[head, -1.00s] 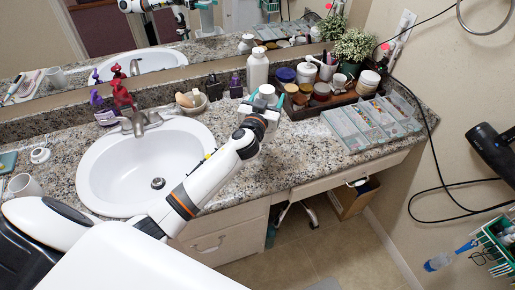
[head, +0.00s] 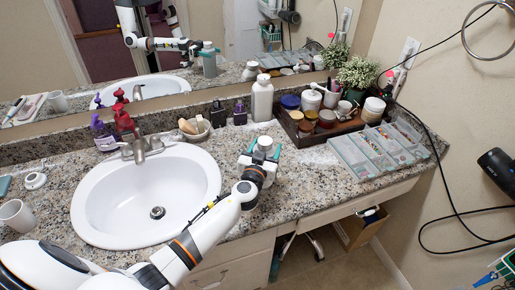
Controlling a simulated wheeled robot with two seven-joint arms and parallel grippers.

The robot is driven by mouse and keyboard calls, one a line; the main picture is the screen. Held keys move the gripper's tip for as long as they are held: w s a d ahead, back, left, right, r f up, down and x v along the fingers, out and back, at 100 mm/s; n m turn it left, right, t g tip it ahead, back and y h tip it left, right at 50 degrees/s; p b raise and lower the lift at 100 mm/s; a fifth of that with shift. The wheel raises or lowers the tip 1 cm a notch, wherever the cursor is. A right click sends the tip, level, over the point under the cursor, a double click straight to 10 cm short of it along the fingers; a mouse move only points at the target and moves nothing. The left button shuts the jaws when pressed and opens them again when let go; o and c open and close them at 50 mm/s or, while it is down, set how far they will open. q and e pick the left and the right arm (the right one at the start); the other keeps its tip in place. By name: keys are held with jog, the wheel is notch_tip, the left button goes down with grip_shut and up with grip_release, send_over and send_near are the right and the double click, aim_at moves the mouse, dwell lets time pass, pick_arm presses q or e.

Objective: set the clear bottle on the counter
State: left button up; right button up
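My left gripper (head: 262,152) reaches over the counter (head: 310,175) to the right of the sink. Its teal fingers are on either side of the clear bottle, whose pale cap (head: 265,143) shows between them; it appears shut on the bottle. Most of the bottle is hidden by the gripper and wrist. The mirror shows the bottle (head: 209,62) upright, low near the counter; I cannot tell whether its base touches. My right gripper is not in view.
A white bottle (head: 262,100) stands behind the gripper. A tray of jars (head: 302,138) and a clear divided organizer (head: 370,155) are to the right. The white sink (head: 105,200) is to the left. Counter right of the gripper is bare.

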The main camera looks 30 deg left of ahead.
pick_arm(q)
jog(key=shift+r, duration=0.15)
jog(key=shift+f, duration=0.2)
jog(key=o, duration=1.5)
jog(key=shift+o, duration=1.3)
jog(key=shift+s, duration=0.1)
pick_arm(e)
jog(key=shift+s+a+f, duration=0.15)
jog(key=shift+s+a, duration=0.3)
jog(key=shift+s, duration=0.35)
